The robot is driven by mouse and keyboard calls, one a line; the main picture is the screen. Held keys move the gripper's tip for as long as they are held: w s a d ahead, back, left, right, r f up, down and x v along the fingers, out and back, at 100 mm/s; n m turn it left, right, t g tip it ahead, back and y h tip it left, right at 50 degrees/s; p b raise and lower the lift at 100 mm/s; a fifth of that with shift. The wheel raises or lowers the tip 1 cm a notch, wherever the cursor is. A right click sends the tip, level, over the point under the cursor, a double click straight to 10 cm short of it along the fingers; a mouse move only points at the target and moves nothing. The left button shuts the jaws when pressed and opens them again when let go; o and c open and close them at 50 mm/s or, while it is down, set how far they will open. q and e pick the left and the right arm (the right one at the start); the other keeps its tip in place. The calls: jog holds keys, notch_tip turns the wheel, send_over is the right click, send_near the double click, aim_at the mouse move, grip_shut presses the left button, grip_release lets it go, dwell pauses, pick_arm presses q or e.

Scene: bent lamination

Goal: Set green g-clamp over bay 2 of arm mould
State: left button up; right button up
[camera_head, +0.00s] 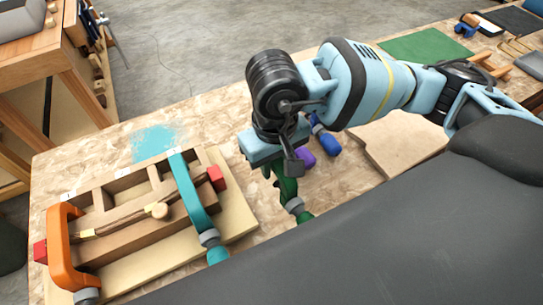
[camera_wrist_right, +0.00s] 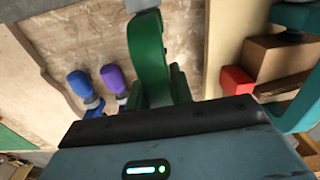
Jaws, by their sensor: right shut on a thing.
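The green g-clamp (camera_head: 287,188) hangs from my right gripper (camera_head: 272,163), which is shut on it. The clamp also fills the middle of the right wrist view (camera_wrist_right: 148,50), between the fingers (camera_wrist_right: 160,98). The wooden arm mould (camera_head: 150,229) lies to the left, apart from the clamp. An orange clamp (camera_head: 62,250) sits over its left end and a teal clamp (camera_head: 190,195) over its right part. The stretch of mould between these two has no clamp over it. A thin bent strip (camera_head: 122,219) runs along the mould. My left gripper is not in view.
A blue clamp (camera_head: 327,140) and a purple clamp (camera_head: 304,160) lie on the bench just right of the held clamp. Red blocks (camera_head: 217,178) sit at the mould's ends. A pale board (camera_head: 400,148) and a green mat (camera_head: 425,47) lie further right. Bench behind the mould is clear.

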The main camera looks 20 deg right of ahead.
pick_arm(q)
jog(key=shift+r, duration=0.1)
pick_arm(e)
jog(key=shift+r, duration=0.1)
